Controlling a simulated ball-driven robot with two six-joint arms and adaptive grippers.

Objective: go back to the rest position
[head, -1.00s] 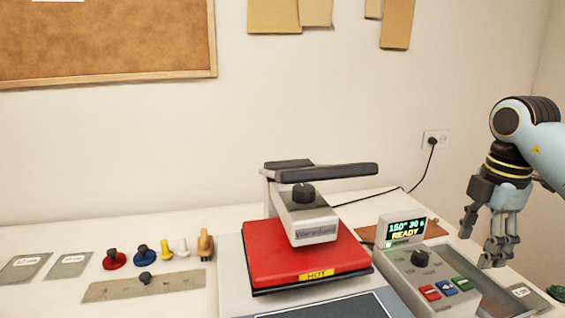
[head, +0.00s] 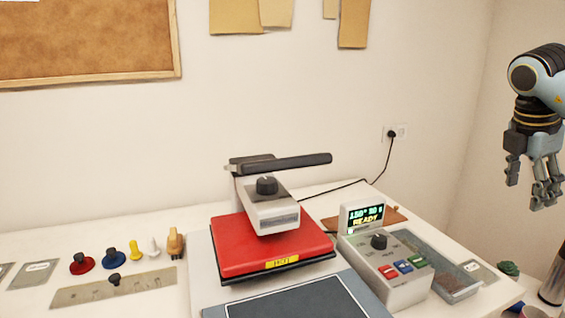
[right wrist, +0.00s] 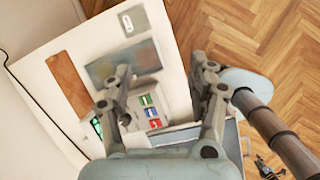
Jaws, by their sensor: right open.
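My right gripper (head: 527,190) hangs at the right side of the head view, fingers pointing down, in front of the bare wall and clear of the table. It is open and empty. In the right wrist view its two fingers (right wrist: 167,75) stand apart above the control box and the table's edge, with nothing between them. My left gripper is in neither view.
A heat press with a red plate (head: 262,244) stands on the white table (head: 180,210). A control box (head: 387,268) with a lit display (head: 361,217) is to its right. Coloured knobbed tools (head: 113,259) lie left.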

